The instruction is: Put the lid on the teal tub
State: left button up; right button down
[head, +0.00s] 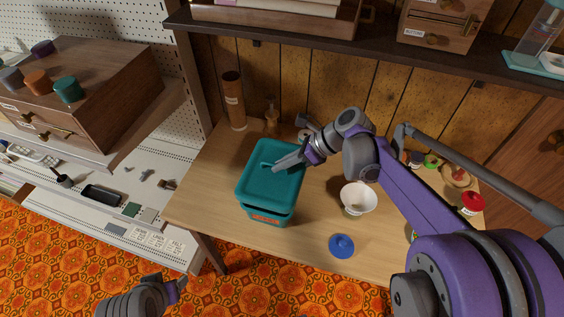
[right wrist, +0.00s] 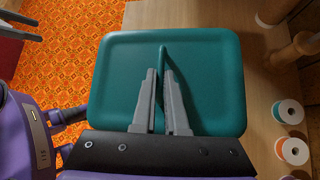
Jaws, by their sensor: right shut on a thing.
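The teal lid (head: 262,185) is over the top of the teal tub (head: 267,217), which stands on the wooden table and has an orange label. I cannot tell whether the lid rests fully on the rim or sits slightly above it. My right gripper (head: 277,166) is shut on the lid's raised handle; in the right wrist view its fingers (right wrist: 163,72) are on either side of the handle ridge, and the lid (right wrist: 115,75) fills the middle. The lid hides the tub there. My left gripper (head: 180,284) is low in the head view, away from the table; its jaw opening is unclear.
A white bowl (head: 358,197) and a blue lid-like piece (head: 341,246) are right of the tub. A brown cylinder (head: 233,99) stands behind. Thread spools (right wrist: 288,112) show at the right wrist view's right edge. A shelf (head: 300,35) overhangs the table's back.

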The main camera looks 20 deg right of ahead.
jog(key=shift+f+b, duration=1.95)
jog(key=shift+f, duration=0.9)
jog(key=c, duration=0.9)
grip_release()
send_near(290, 173)
jog(key=shift+d+p+x, duration=0.2)
jog(key=shift+p+x, duration=0.25)
jog(key=shift+x, duration=0.75)
jog(key=shift+w+f, duration=0.15)
jog(key=shift+f, duration=0.05)
